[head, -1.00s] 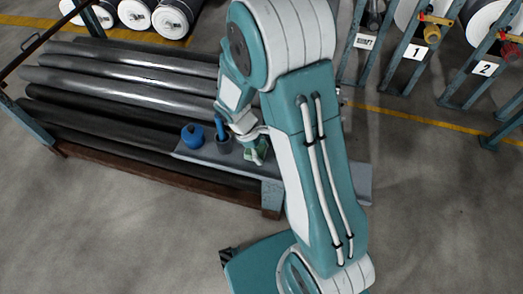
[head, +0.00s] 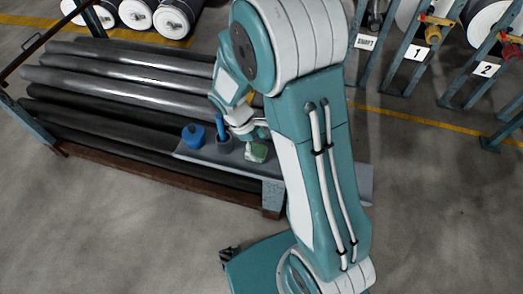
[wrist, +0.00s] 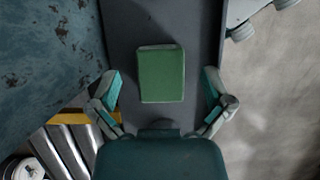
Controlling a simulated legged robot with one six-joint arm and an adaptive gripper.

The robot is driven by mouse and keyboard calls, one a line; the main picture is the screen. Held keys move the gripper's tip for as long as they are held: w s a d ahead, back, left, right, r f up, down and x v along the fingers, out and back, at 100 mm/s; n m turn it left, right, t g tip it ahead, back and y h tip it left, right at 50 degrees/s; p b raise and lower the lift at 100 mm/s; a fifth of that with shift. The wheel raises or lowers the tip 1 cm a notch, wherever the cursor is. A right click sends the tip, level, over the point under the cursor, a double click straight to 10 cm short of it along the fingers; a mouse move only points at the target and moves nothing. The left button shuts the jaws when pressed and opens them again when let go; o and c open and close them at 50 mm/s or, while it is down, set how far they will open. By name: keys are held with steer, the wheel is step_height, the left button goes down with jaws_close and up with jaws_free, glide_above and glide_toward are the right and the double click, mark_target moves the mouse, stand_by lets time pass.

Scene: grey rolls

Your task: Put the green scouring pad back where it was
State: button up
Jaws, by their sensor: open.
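The green scouring pad (wrist: 161,76) lies flat on a grey shelf (wrist: 204,28), in the wrist view between and slightly beyond my fingertips. In the head view the pad (head: 257,152) rests on the shelf (head: 196,152), to the right of the blue items. My gripper (wrist: 163,88) is open, with one finger on each side of the pad and a visible gap to both. In the head view my gripper (head: 250,133) is just above the pad, partly hidden by my arm.
A blue round container (head: 193,136) and a dark cup with a blue handle (head: 223,138) stand left of the pad. Grey rolls (head: 120,82) lie on a rack behind. Numbered stands (head: 420,52) are at the back right. The floor at right is clear.

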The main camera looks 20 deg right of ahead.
steer(key=v, duration=0.9)
steer(key=s+d+r+m+t+y, duration=0.1)
steer(key=s+r+m+t, duration=0.3)
steer(key=s+r, duration=0.4)
steer(key=s+d+r+m+t+y, duration=0.1)
steer(key=s+r+m+t+y, duration=0.1)
steer(key=s+r+m+t, duration=0.2)
steer(key=s+r+m, duration=0.2)
steer(key=s+r, duration=0.1)
steer(key=r, duration=0.1)
steer(key=shift+s+d+r+m+y, duration=0.3)
steer(key=shift+s+d+m, duration=0.05)
steer(key=shift+s+m, duration=0.05)
